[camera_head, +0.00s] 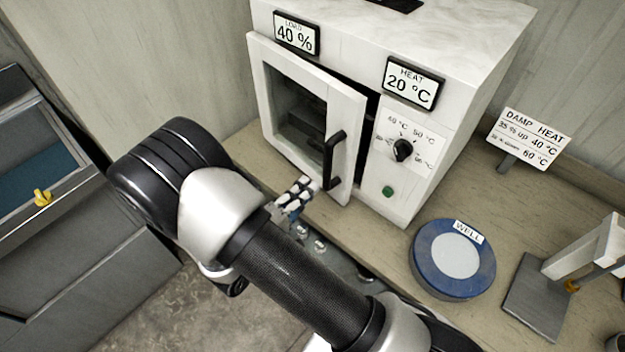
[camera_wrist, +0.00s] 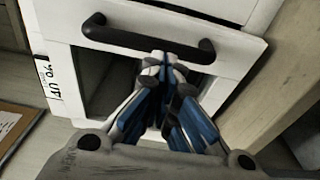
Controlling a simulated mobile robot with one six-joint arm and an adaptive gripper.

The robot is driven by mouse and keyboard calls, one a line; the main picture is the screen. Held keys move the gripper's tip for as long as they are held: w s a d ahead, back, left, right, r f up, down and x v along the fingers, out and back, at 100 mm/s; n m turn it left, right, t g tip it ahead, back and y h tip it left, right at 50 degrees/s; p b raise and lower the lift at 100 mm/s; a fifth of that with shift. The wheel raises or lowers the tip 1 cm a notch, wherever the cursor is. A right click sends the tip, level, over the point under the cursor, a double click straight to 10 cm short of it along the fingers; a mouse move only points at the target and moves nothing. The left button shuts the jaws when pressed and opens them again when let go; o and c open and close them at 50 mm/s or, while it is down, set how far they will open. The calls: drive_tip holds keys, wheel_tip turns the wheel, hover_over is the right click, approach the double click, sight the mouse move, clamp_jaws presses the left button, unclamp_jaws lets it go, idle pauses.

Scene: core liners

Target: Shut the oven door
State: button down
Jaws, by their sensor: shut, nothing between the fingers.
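The white oven (camera_head: 420,60) stands on the counter. Its door (camera_head: 350,110) has a dark window and a black handle (camera_head: 333,160) near its right edge. The door is slightly ajar: a dark gap shows between its right edge and the oven body. My gripper (camera_head: 305,187) is shut and empty, in front of the door's lower part beside the handle. In the wrist view the shut fingertips (camera_wrist: 165,62) are close to the handle (camera_wrist: 150,38) and in front of the door (camera_wrist: 225,45); I cannot tell whether they touch it.
The oven's panel has a dial (camera_head: 403,150) and a green button (camera_head: 388,191). A blue round well (camera_head: 428,284) and a grey stand (camera_head: 535,300) are on the counter to the right. A damp heat sign (camera_head: 528,138) stands behind them. A dark cabinet (camera_head: 60,250) is at the left.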

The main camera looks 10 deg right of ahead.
sight(327, 175)
drive_tip(key=shift+x, duration=1.5)
drive_tip(key=d, duration=0.1)
drive_tip(key=w+d+b, duration=0.1)
drive_tip(key=d, duration=0.1)
drive_tip(key=d+b, duration=0.1)
drive_tip(key=shift+w+d, duration=0.25)
drive_tip(key=shift+d, duration=0.1)
drive_tip(key=shift+a+r, duration=0.1)
